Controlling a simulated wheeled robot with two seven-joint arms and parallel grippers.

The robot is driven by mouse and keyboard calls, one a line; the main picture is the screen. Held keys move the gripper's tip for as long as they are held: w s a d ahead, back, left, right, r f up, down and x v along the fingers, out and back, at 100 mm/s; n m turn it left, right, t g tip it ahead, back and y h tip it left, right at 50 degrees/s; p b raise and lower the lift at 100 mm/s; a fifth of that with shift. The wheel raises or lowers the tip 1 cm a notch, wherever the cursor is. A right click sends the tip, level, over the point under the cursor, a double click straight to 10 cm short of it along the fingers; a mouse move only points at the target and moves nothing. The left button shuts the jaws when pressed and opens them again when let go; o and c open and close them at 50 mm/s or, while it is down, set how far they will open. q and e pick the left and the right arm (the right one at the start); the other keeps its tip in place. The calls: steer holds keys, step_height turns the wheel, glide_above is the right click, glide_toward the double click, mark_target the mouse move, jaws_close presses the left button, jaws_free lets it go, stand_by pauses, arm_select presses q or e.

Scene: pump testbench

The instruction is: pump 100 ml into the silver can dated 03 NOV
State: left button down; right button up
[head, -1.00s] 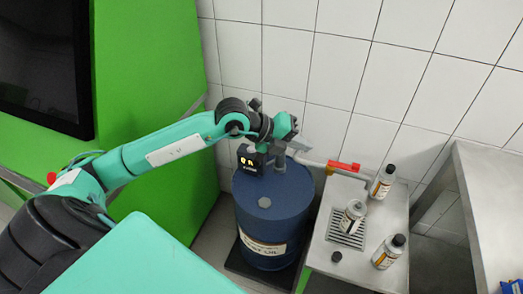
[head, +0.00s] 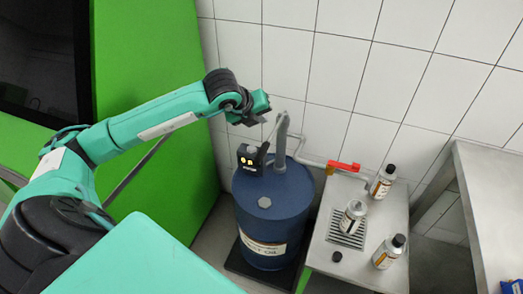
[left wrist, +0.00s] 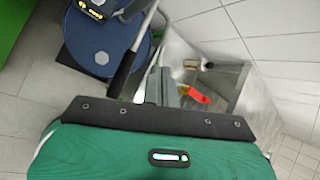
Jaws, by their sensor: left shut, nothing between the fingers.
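My left gripper (head: 258,112) is shut and empty, above and to the left of the pump head (head: 281,140) and apart from it. The pump stands on a blue drum (head: 272,228), with a dark box with a lit display (head: 250,160) beside it; its digits are too small to read surely. A thin lever (head: 270,130) shows by the pump top. An uncapped silver can (head: 353,215) stands upright on the drip grate. Two capped silver cans (head: 383,182) (head: 388,252) stand nearby. No date is legible. The left wrist view also shows the drum (left wrist: 105,42). My right gripper is not in view.
A pipe with a red valve handle (head: 343,167) runs from the pump towards the small metal table (head: 355,270). A black cap (head: 336,256) lies on that table. A larger steel bench (head: 485,190) stands at right, and a tiled wall closes the back.

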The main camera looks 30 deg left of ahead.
arm_select(q)
steer(key=b, duration=0.1)
glide_above(260, 152)
step_height(260, 152, down, 6)
steer(key=shift+w+a, duration=0.15)
steer(key=shift+f+b, duration=0.6)
steer(key=shift+b, duration=0.2)
steer(key=shift+f+b, duration=0.55)
steer(key=shift+b, duration=0.15)
steer(key=shift+f, duration=0.1)
stand_by(0.7)
steer(key=shift+f+b, duration=0.4)
steer(key=shift+b, duration=0.55)
